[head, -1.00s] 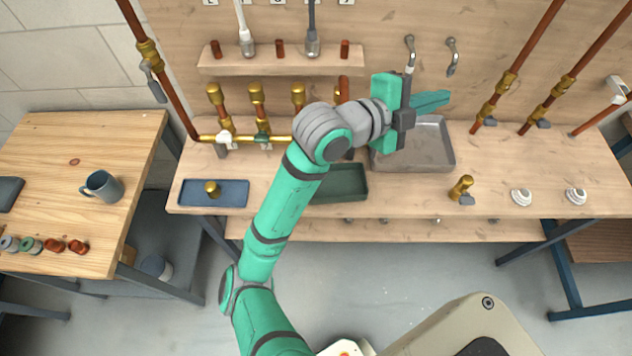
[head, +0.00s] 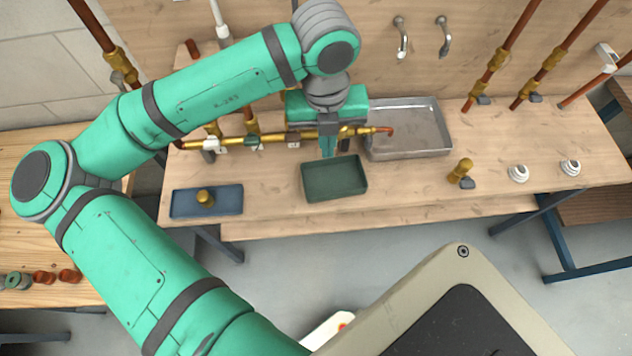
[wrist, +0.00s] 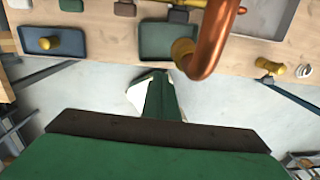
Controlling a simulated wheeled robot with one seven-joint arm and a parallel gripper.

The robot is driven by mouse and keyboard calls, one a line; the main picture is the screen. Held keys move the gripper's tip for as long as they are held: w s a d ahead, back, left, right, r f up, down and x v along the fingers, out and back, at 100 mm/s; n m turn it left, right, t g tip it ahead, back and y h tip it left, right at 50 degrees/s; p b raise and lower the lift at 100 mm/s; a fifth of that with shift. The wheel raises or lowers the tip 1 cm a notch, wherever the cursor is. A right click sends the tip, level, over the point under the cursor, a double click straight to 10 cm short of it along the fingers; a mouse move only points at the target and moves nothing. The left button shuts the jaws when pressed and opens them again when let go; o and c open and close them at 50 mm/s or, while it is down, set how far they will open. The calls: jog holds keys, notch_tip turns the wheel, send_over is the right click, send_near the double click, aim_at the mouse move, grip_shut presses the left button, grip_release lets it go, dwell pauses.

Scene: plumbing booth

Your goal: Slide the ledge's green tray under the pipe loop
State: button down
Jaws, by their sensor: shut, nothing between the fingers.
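The green tray (head: 335,182) lies empty on the wooden ledge (head: 420,193), near its front edge. It also shows in the wrist view (wrist: 160,42), with a copper bend covering part of its right side. The pipe loop (head: 285,143) is a brass and copper run behind the tray, partly hidden by my arm; its copper bend (wrist: 208,45) looms close in the wrist view. My gripper (head: 328,150) points down at the tray's back edge, shut and empty. I cannot tell whether its fingertips touch the tray. Its fingers also show in the wrist view (wrist: 159,88).
A grey metal tray (head: 425,143) stands right of the green tray. A blue tray (head: 178,205) holding a brass fitting (head: 205,198) lies to the left. Another brass fitting (head: 461,170) stands to the right. The ledge between the green and blue trays is clear.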

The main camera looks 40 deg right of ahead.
jog(key=a, duration=0.1)
send_near(320, 189)
jog(key=shift+y, duration=0.3)
jog(key=f, duration=0.1)
jog(key=s+f, duration=0.1)
jog(key=f, duration=0.1)
jog(key=a+f, duration=0.1)
jog(key=f, duration=0.1)
jog(key=shift+s+f, duration=0.1)
jog(key=shift+s, duration=0.25)
